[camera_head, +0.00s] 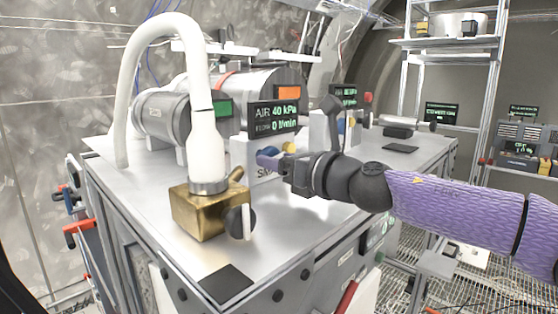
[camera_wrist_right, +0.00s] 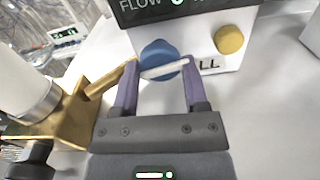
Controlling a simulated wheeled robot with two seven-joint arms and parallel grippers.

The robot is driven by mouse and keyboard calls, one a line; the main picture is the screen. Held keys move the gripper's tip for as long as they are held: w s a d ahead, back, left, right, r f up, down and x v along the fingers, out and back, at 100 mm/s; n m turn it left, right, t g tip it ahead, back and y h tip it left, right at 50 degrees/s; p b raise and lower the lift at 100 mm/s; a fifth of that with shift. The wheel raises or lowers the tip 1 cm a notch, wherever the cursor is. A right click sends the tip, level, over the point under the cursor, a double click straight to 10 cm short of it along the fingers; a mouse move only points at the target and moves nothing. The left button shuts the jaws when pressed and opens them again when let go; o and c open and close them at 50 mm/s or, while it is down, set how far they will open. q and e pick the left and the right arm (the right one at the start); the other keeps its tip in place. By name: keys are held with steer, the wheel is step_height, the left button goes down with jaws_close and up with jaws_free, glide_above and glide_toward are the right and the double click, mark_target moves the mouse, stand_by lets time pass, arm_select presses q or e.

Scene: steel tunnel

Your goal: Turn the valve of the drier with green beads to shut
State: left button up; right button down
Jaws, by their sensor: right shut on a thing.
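In the head view, a grey cylinder with a green patch (camera_head: 222,108) lies at the back left of the metal bench, and a larger cylinder with an orange patch (camera_head: 288,92) lies beside it. I cannot make out beads. In front stands a white block with a blue knob (camera_wrist_right: 157,52) and a yellow knob (camera_wrist_right: 229,40). My right gripper (camera_wrist_right: 159,65) is at the blue knob, its two purple fingers on either side of the knob's white bar handle (camera_wrist_right: 165,71), shut on it. The bar lies nearly level, tilted slightly. My left gripper is not in view.
A brass block (camera_head: 197,212) with a white hose (camera_head: 207,140) and black knob (camera_head: 239,221) stands close left of my right gripper. Its lever (camera_wrist_right: 104,82) reaches near the left finger. An air display (camera_head: 273,116) overhangs the knobs. The bench front is mostly clear.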

steer(key=m, duration=0.4)
steer(key=shift+m, duration=0.3)
steer(key=m, duration=0.4)
steer(key=shift+m, duration=0.3)
steer(key=m, duration=0.9)
steer(key=shift+m, duration=0.3)
steer(key=shift+c, duration=0.5)
jaws_free()
